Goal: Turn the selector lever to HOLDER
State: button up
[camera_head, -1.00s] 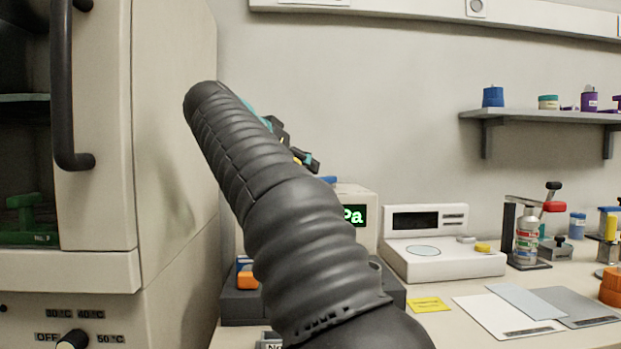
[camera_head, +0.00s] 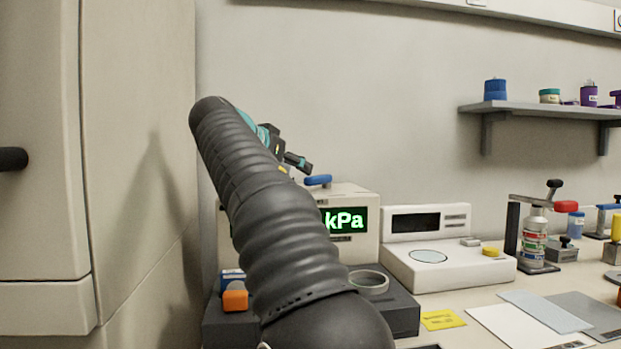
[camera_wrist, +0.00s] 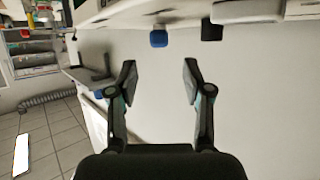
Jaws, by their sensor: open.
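My gripper (camera_wrist: 160,75) is open and empty in the wrist view, its two fingers apart in front of a plain pale surface. A blue lever-like handle (camera_head: 318,180) sits on top of a pale box (camera_head: 352,198) with a green kPa display, just below and right of the gripper. I cannot tell whether this handle is the selector lever; no HOLDER label is readable. A blue part (camera_wrist: 158,38) shows beyond the fingertips in the wrist view, apart from them.
A dark grey base (camera_head: 402,310) carries a ring (camera_head: 368,282) and an orange block (camera_head: 235,300). A white scale (camera_head: 445,262) stands to the right, with a clamp stand (camera_head: 512,230) beyond it. A tall cabinet (camera_head: 130,150) closes off the left.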

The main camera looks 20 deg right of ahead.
aim_at(312, 177)
jog(key=x, duration=0.7)
jog(key=shift+c, duration=0.3)
grip_shut()
